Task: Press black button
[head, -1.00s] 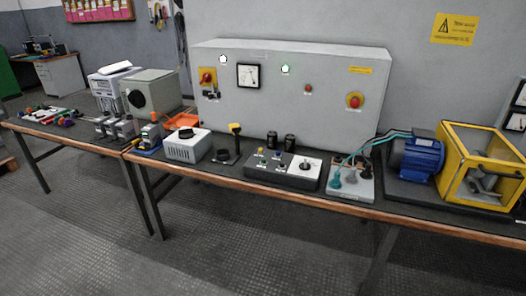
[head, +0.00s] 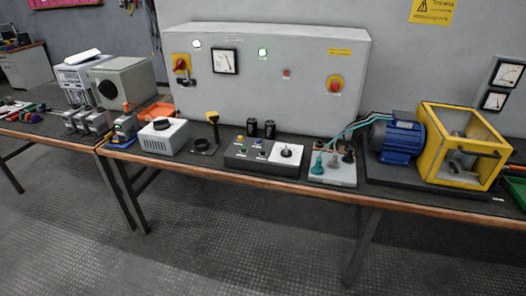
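A dark control box (head: 234,162) stands on the bench near the front edge. It carries several small coloured buttons, including yellow, blue and green ones, too small to tell apart well. A black button is not clearly distinguishable among them. On the box's right part is a white plate with a black rotary knob (head: 286,152). Behind the bench stands a grey cabinet (head: 262,100) with lit lamps, a gauge, a small red button (head: 286,73) and red switches on yellow plates. Neither of my grippers is in the head view.
The long dark bench has a wooden front edge (head: 240,181). A white box (head: 165,138), a terminal board (head: 333,173) with teal cables, a blue motor (head: 396,141) and a yellow cage (head: 462,147) crowd its top. The floor (head: 240,250) in front is clear.

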